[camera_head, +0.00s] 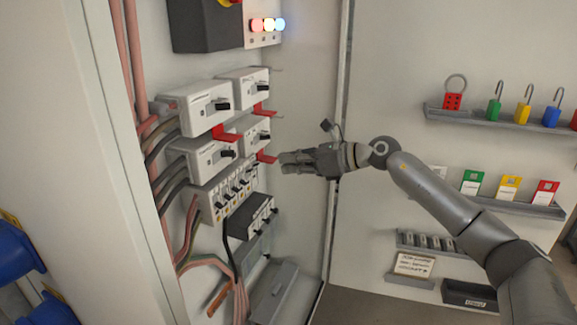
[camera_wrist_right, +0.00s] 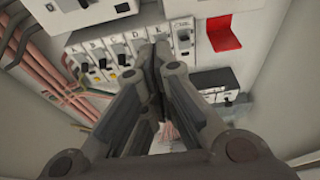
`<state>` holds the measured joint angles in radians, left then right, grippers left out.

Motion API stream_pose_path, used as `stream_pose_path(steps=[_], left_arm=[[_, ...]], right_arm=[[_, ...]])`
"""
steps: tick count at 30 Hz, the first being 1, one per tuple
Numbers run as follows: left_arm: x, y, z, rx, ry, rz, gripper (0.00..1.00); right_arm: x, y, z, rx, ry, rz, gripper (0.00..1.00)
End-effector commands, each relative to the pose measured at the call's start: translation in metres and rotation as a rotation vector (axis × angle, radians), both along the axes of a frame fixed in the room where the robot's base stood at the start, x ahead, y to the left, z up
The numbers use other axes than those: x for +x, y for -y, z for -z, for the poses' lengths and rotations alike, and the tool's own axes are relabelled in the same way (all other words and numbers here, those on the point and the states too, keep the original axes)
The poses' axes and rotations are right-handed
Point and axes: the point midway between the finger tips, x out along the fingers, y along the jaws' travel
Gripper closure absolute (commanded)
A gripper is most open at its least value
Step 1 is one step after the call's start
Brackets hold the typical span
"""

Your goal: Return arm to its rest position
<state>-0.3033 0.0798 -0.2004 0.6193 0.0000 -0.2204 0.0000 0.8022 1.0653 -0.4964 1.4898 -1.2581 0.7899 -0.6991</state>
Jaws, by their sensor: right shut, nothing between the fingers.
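My right gripper (camera_head: 284,163) is shut and empty. In the head view its arm comes in from the lower right, and the fingers point left toward the switches in the open cabinet. The right wrist view shows the closed fingers (camera_wrist_right: 155,62) in front of a row of small breakers (camera_wrist_right: 105,58). That row also shows in the head view (camera_head: 228,188). A red tab (camera_head: 266,158) is just left of the fingertips; I cannot tell whether they touch. My left gripper is not in view.
White switch boxes (camera_head: 205,105) with red tabs fill the cabinet's left side. Indicator lights (camera_head: 268,25) are above. On the right wall are a padlock shelf (camera_head: 480,119), a tag shelf (camera_head: 500,203) and lower holders (camera_head: 410,281). Blue objects (camera_head: 15,250) stand at lower left.

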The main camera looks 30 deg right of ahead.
Motion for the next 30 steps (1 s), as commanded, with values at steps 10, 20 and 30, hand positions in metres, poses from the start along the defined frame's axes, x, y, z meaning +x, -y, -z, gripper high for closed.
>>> stream_pose_path(steps=[10,20,30], left_arm=[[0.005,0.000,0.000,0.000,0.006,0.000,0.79],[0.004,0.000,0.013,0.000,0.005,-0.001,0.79],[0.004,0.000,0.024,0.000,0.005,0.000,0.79]], right_arm=[[0.001,-0.001,0.002,0.008,-0.003,0.001,1.00],[0.030,-0.010,0.144,0.638,-0.288,0.210,1.00],[-0.005,0.009,0.368,1.313,-0.645,0.684,1.00]])
